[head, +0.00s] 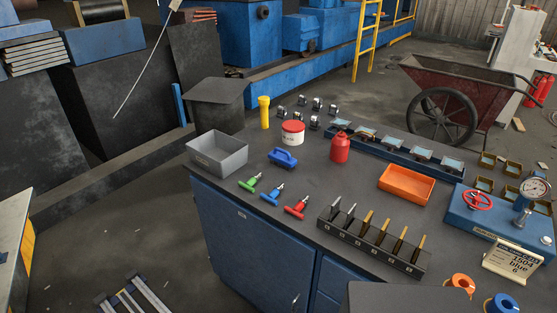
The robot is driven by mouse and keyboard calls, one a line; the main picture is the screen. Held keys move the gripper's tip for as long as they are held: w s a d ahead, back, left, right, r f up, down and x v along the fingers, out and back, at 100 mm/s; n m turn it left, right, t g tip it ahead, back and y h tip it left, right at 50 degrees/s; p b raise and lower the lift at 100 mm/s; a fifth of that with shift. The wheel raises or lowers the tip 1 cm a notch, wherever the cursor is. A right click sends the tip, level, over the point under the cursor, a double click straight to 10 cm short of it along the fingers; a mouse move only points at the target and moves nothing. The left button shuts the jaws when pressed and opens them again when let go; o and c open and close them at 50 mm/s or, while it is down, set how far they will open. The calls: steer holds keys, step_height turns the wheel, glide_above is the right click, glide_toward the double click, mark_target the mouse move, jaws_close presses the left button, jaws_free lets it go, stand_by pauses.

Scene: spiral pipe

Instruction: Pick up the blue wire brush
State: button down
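A small blue block with an arched handle (283,157), which looks like the blue wire brush, sits on the dark top of the blue workbench (330,168). It lies right of the grey bin (217,154) and in front of the white tub with a red lid (292,133). Its bristles cannot be made out. My gripper is not visible in the head view.
Green, blue and red T-handled tools (270,195) lie in front of the brush. A yellow flashlight (264,112) stands behind it, and a red bottle (339,147) to its right. A slotted rack (372,242) and orange tray (406,184) lie further right.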

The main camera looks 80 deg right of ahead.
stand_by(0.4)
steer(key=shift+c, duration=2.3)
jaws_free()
